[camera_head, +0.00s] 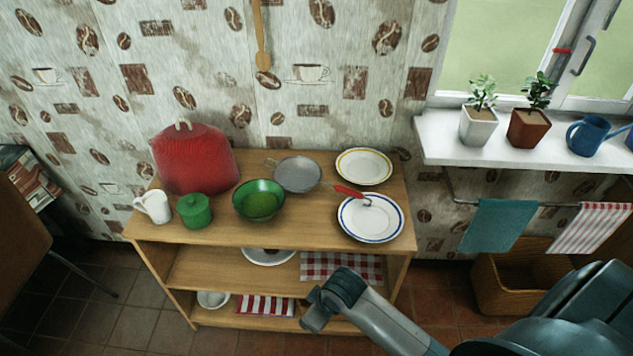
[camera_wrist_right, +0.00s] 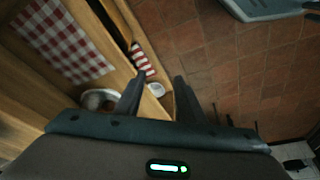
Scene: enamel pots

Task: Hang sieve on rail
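The sieve (camera_head: 298,174) has a round grey mesh bowl and a red handle (camera_head: 350,190). It lies on the shelf's wooden top (camera_head: 220,225), with its handle reaching right over a blue-rimmed plate (camera_head: 371,217). A metal rail (camera_head: 455,190) runs below the window sill and holds cloths. My right arm comes in from the lower right in the head view, its end in front of the shelf and apart from the sieve. In the right wrist view my right gripper (camera_wrist_right: 159,77) is open and empty, its fingers spread. My left gripper is not in view.
A green bowl (camera_head: 259,200), green pot (camera_head: 195,210), white mug (camera_head: 154,206), red cover (camera_head: 195,160) and yellow-rimmed plate (camera_head: 364,166) crowd the shelf top. A wooden spoon (camera_head: 262,45) hangs on the wall. A teal towel (camera_head: 497,226) and striped towel (camera_head: 590,229) hang at right.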

